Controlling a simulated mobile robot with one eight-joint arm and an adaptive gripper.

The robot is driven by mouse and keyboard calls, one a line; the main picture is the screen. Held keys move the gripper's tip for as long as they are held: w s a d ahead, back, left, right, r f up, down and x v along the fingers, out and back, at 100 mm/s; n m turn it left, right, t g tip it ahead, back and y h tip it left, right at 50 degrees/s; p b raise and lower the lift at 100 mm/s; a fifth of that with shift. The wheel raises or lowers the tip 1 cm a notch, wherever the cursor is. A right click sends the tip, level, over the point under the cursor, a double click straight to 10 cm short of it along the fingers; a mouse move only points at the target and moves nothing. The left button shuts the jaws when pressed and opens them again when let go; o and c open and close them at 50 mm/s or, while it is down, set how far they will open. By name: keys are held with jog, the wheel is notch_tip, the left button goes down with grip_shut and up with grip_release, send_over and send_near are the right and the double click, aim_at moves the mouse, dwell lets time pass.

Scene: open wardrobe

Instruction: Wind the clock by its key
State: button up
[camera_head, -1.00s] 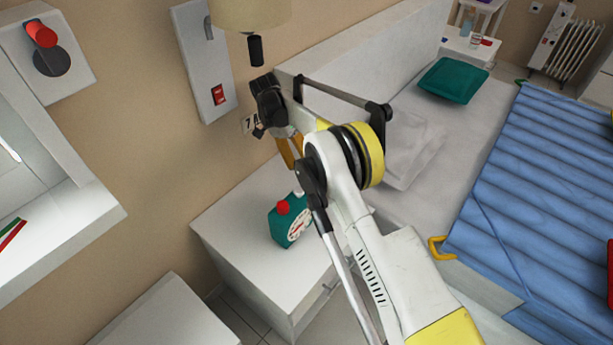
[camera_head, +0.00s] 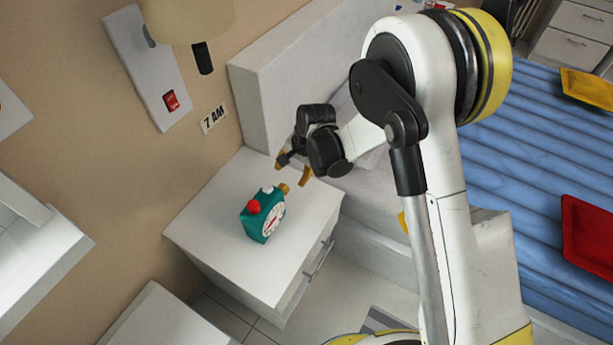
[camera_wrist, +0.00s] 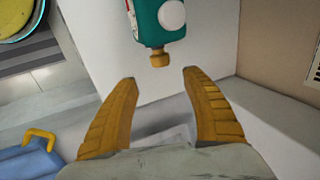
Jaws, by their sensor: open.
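A teal clock (camera_head: 262,216) with a red knob and a white dial stands on a white nightstand (camera_head: 205,225). Its yellow-brown key (camera_head: 284,188) sticks out of the side toward my gripper. In the wrist view the clock (camera_wrist: 148,22) is at the top, partly cut off, and the key (camera_wrist: 159,59) points down toward the gap between my fingers. My gripper (camera_wrist: 162,77) is open and empty, its two yellow fingers on either side of the key's line but short of it. In the head view my gripper (camera_head: 292,174) is just beyond the key, above the nightstand's bed-side edge.
The bed's white headboard (camera_head: 262,98) rises behind the nightstand. A lamp (camera_head: 190,20) and a wall panel with a red switch (camera_head: 171,100) are above. A drawer handle (camera_head: 318,257) is on the nightstand's front. The nightstand top around the clock is clear.

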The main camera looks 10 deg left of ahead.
aim_at(285, 186)
jog(key=b+x, duration=0.4)
jog(key=x, duration=0.6)
jog(key=shift+a+f+b, duration=0.15)
jog(key=shift+f+b, duration=0.15)
jog(key=shift+b, duration=0.05)
jog(key=c, duration=1.2)
